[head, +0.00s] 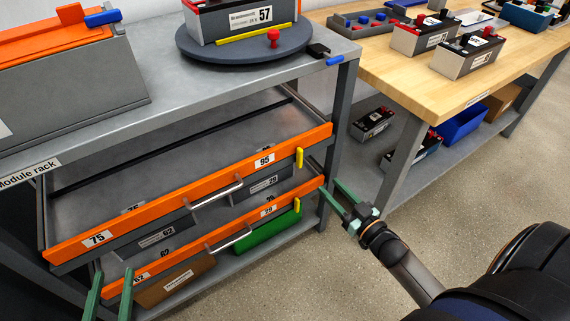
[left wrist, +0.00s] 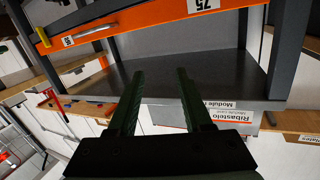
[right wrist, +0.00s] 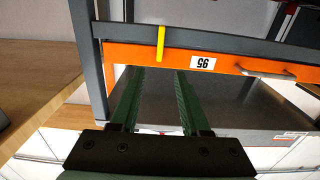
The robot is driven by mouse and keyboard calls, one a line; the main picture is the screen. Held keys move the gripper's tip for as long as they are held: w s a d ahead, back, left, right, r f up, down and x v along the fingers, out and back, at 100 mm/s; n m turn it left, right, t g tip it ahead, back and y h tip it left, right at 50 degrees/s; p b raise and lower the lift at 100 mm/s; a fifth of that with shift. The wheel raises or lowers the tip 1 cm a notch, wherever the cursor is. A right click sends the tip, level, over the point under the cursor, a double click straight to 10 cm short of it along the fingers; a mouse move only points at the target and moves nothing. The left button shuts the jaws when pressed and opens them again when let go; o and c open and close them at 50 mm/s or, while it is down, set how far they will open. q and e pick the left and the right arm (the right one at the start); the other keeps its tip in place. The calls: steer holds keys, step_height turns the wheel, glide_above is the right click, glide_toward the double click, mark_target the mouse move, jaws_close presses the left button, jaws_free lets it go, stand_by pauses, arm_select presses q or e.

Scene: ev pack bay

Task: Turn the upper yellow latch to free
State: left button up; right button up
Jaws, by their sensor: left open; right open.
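The upper yellow latch (head: 299,157) stands upright at the right end of the upper orange drawer front (head: 215,185), beside the 95 label. In the right wrist view the latch (right wrist: 160,45) lies just beyond my fingertips, between their lines. My right gripper (head: 329,189) is open and empty, in front of the rack's right end and lower than the upper latch in the head view. A lower yellow latch (head: 297,205) is on the lower orange front. My left gripper (head: 113,272) is open and empty near the rack's lower left; it also shows in the left wrist view (left wrist: 160,72).
The grey rack post (head: 341,130) stands right of the drawers. Silver handles (head: 218,195) stick out from the orange fronts. A round turntable (head: 245,48) with a battery sits on the rack top. A wooden bench (head: 400,75) is at right; the floor (head: 440,200) before it is open.

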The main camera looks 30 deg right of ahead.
steer(key=w, duration=0.1)
steer(key=b, duration=0.2)
glide_toward(302, 157)
steer(key=w, duration=0.6)
steer(key=w+b, duration=0.1)
steer(key=w, duration=0.1)
steer(key=shift+w+a, duration=0.1)
steer(key=shift+a, duration=0.2)
steer(key=shift+w, duration=0.25)
arm_select(q)
steer(key=s+r+m+t+h, duration=0.1)
steer(key=r+m+t+h, duration=0.1)
steer(key=r, duration=0.6)
steer(key=s+d+r+m+t+h, duration=0.1)
steer(key=s+r+m+t+h, duration=0.1)
steer(key=r, duration=0.6)
steer(key=shift+s+r+m+t+h, duration=0.2)
steer(key=shift+m+t+h, duration=0.3)
steer(key=shift+t+h, duration=0.5)
steer(key=shift+d, duration=0.1)
arm_select(e)
jaws_close()
